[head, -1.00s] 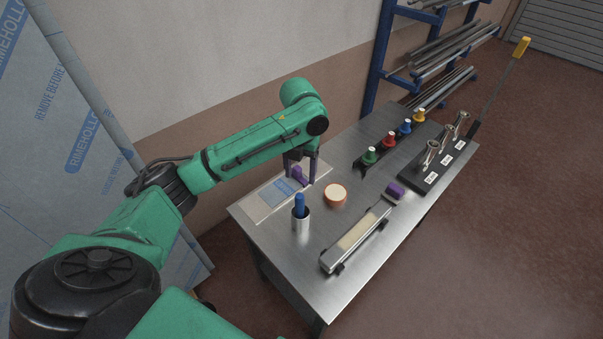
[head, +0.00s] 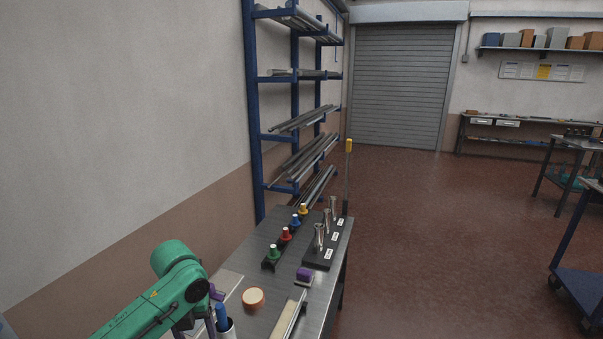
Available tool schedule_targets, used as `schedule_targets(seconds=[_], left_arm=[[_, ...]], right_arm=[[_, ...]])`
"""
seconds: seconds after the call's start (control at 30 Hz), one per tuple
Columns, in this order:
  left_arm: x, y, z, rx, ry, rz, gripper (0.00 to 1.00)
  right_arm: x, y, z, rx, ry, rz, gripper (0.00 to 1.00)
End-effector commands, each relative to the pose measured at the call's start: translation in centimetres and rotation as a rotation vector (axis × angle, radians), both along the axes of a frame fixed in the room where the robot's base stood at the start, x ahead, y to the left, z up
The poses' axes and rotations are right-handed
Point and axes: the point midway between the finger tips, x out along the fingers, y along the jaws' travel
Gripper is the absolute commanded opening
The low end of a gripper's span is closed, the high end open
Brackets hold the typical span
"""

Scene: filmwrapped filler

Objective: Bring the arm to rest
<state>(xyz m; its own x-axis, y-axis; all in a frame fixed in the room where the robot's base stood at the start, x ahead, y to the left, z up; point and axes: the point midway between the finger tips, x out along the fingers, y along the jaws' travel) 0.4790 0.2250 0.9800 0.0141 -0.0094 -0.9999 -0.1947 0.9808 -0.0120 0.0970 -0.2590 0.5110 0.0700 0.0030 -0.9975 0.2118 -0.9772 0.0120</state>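My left arm (head: 150,307), green with dark joints, comes in from the lower left in the head view. Its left gripper (head: 194,326) points down over the near left part of the metal table, at the bottom edge of the picture. The fingers look spread apart, with nothing seen between them. A small purple item (head: 216,293) shows just beyond the gripper, partly hidden by the arm; whether they touch is unclear. My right gripper is not in view.
Blue shelving (head: 254,120) stands behind.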

Motion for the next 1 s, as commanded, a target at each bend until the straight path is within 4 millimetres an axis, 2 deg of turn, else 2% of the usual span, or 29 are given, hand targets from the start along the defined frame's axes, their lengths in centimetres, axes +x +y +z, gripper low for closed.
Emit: schedule_targets(seconds=[0.13,0.37,0.47,0.6,0.77,1.0], left_arm=[[-0.8,-1.9,-1.6,-0.031,-0.017,0.126,0.66],[-2.8,-5.4,-4.3,-0.117,-0.042,0.446,0.66],[-4.1,-6.9,-5.5,-0.177,-0.044,0.659,0.66],[-6.3,-8.3,-6.9,-0.274,-0.031,1.046,0.66],[-9.2,-7.7,-8.0,-0.372,0.003,1.567,0.66],[-13.7,-3.7,-8.9,-0.438,0.018,2.26,0.66]], right_arm=[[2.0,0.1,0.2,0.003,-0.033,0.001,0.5],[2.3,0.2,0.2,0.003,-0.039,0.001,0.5],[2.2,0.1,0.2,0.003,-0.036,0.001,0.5],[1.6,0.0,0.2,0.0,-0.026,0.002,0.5],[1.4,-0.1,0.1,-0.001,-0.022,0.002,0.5],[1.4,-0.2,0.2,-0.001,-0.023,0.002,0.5]])
